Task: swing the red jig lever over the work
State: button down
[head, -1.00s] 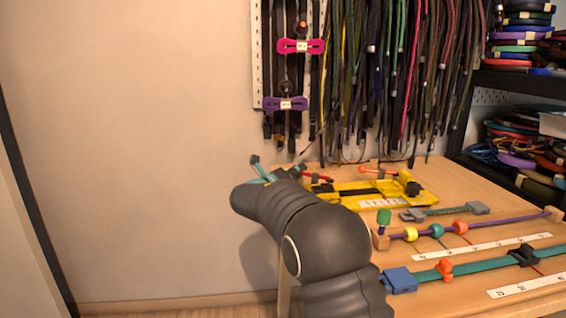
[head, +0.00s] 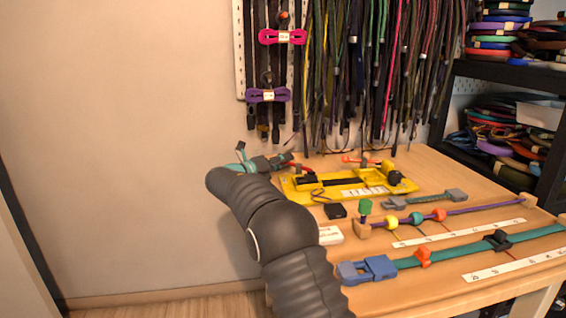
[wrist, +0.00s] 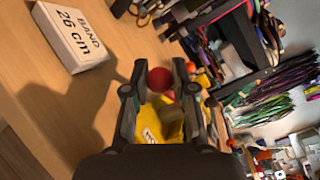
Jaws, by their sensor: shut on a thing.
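The yellow jig (head: 333,194) lies at the back left of the wooden table in the head view. It has a red lever at its left end (head: 298,166) and another red-orange lever (head: 352,159) farther right. My gripper (head: 284,161) reaches in from the left at the left lever. In the wrist view, a round red knob (wrist: 160,79) sits between the fingers of my gripper (wrist: 159,73), which is shut on it. Part of the yellow jig (wrist: 150,133) shows below, and the fingers hide some of it. The lever's shaft is mostly hidden there.
A white box marked "BAND 26 cm" (wrist: 72,37) shows in the wrist view. A beaded purple cord (head: 465,211) and a teal strap (head: 460,248) lie nearer. Cords hang on the wall behind.

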jog(key=c, duration=0.9)
grip_release()
jog(key=shift+c, duration=0.2)
jog(key=shift+a, duration=0.1)
jog(key=v, duration=1.2)
